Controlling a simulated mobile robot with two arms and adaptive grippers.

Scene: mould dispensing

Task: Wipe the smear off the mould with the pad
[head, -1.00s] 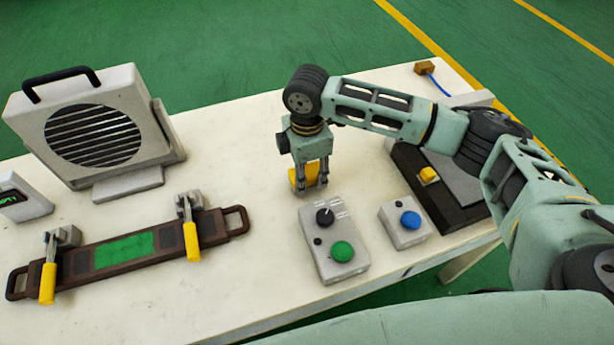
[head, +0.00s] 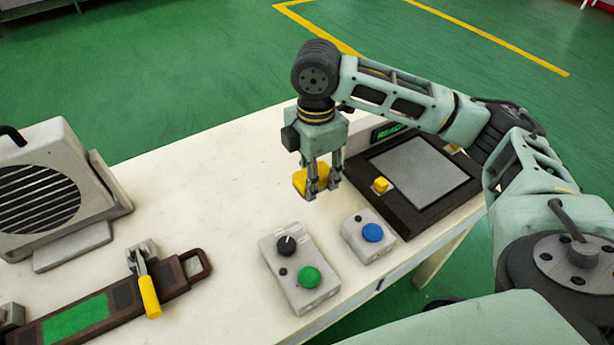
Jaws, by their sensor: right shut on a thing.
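My right gripper (head: 323,192) points down over the table behind the two button boxes, shut on a yellow pad (head: 301,181). The pad appears to be just above the white top; the exact gap is hard to judge. The mould looks like the long dark brown frame (head: 170,289) with a green panel (head: 75,322) at lower left, partly cut off by the picture edge. A yellow-handled clamp (head: 149,296) sits on it. I cannot make out a smear on it. My left gripper is not in view.
A grey box with black and green knobs (head: 300,268) and a blue-button box (head: 368,236) stand at the front. A dark device (head: 408,220) with a grey plate is at right. A slatted grey unit (head: 95,185) stands left. The table (head: 215,185) between is clear.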

